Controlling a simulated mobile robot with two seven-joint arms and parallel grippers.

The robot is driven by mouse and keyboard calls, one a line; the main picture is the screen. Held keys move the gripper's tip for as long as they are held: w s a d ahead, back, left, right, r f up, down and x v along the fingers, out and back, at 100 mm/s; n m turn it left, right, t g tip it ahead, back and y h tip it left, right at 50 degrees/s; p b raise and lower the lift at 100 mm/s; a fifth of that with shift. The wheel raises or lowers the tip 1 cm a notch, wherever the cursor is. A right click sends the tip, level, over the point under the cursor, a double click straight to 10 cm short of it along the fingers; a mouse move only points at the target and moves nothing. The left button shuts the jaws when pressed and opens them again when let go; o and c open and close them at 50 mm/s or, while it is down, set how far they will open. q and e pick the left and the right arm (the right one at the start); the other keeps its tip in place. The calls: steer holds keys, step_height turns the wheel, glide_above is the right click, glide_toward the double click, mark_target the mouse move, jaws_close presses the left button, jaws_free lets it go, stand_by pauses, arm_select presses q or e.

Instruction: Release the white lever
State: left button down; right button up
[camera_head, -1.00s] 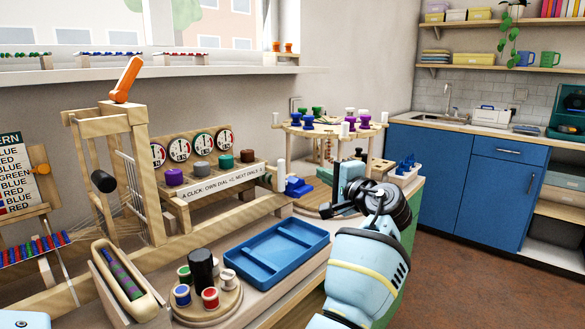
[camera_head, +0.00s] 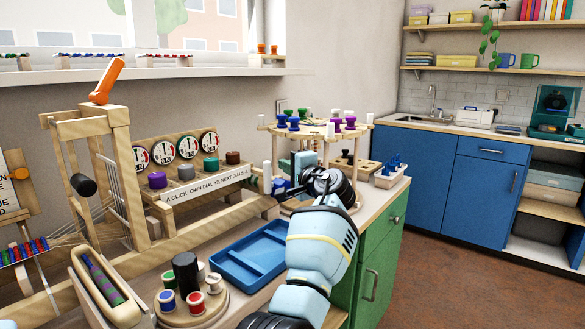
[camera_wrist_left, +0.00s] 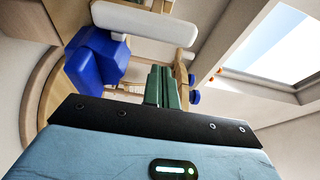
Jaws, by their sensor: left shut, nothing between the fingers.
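The white lever (camera_head: 267,176) stands upright at the right end of the wooden dial bench in the head view. In the left wrist view a white rounded bar (camera_wrist_left: 145,23), which looks like the lever, lies across the top. My right gripper is not in view.
The dial bench (camera_head: 215,185) carries several dials and coloured knobs. A blue tray (camera_head: 250,255) and a spool stand (camera_head: 195,312) are in front of it. A round peg table (camera_head: 320,130) stands behind my gripper. Floor at the right is clear.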

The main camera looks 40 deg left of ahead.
mark_target(267, 178)
arm_select(q)
steer(key=shift+s+d, duration=0.15)
steer(key=shift+s, duration=1.3)
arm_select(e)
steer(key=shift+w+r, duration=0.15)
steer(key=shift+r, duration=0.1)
